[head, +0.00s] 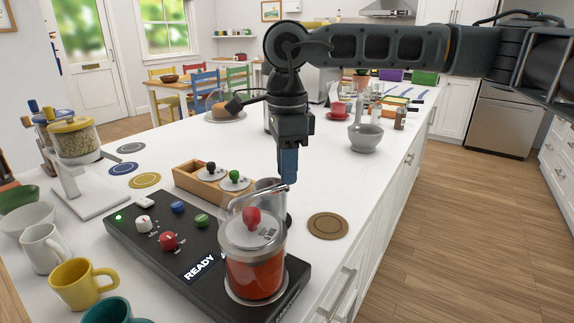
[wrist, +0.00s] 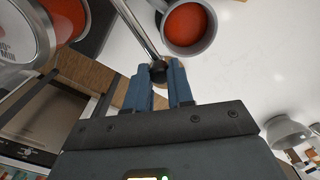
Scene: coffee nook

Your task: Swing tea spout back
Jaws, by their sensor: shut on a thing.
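The tea spout is a thin metal tube (head: 262,191) at the top of the glass tea jar (head: 252,262). It crosses the wrist view as a metal rod (wrist: 137,28) ending in a black ball (wrist: 158,72). My gripper (head: 289,183) points down beside the jar; in the wrist view its blue fingers (wrist: 167,70) are shut on the spout's black ball end. A grey mug (wrist: 211,38) holding red tea stands close to the spout's end. In the head view the jar mostly hides this mug.
The black machine base (head: 190,254) shows READY, a green light and several knobs. A wooden box (head: 190,181) with two lids stands behind it. A brown coaster (head: 327,226) lies right of the jar. Mugs (head: 80,284) stand at the front left. The counter farther back is mostly clear.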

